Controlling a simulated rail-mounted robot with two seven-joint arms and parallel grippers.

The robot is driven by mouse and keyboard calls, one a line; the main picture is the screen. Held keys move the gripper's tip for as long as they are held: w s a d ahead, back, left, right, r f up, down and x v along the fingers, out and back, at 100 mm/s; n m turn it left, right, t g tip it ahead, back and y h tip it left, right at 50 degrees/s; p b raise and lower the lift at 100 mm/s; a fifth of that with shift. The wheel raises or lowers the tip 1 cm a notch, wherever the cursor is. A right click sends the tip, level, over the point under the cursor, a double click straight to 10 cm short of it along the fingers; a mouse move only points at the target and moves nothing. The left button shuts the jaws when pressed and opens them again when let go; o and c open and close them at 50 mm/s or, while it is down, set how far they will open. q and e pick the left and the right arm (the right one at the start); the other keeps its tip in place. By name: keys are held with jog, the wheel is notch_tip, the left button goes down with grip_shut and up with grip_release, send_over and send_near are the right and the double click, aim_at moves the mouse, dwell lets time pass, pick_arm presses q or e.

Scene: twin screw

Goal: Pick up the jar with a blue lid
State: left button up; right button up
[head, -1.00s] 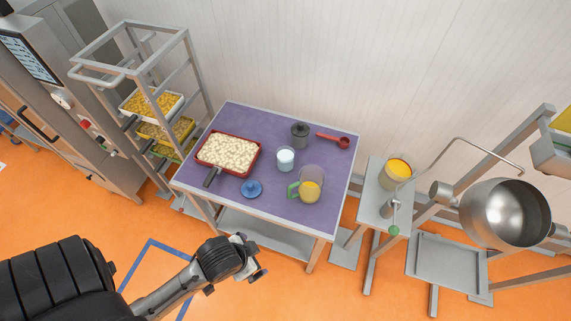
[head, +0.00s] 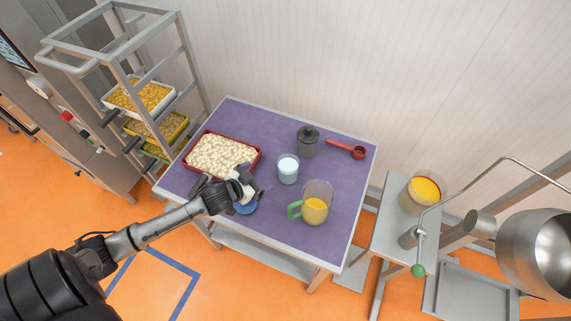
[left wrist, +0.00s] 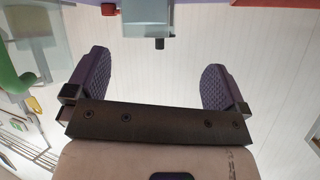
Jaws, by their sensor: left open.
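A small clear jar (head: 288,170) with white contents stands upright on the purple table. No lid is seen on it. A round blue lid (head: 245,208) lies flat on the table, partly hidden by my left gripper. My left gripper (head: 253,186) is over the table's front left part, between the pan and the jar, and is empty. In the left wrist view its two dark fingers (left wrist: 155,82) are spread with nothing between them. A pale blue-grey shape (left wrist: 148,12) at the top there looks like the jar. My right gripper is not in view.
A red pan (head: 257,154) of pale pieces is left of the jar.

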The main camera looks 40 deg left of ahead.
pick_arm(q)
jog(key=d+r+t+h, duration=0.1)
jog(key=d, duration=0.1)
jog(key=n, duration=0.1)
send_near(295, 160)
jog(key=x, duration=0.6)
jog(key=shift+w+f, duration=0.15)
dwell(0.3)
jog(key=c, duration=0.9)
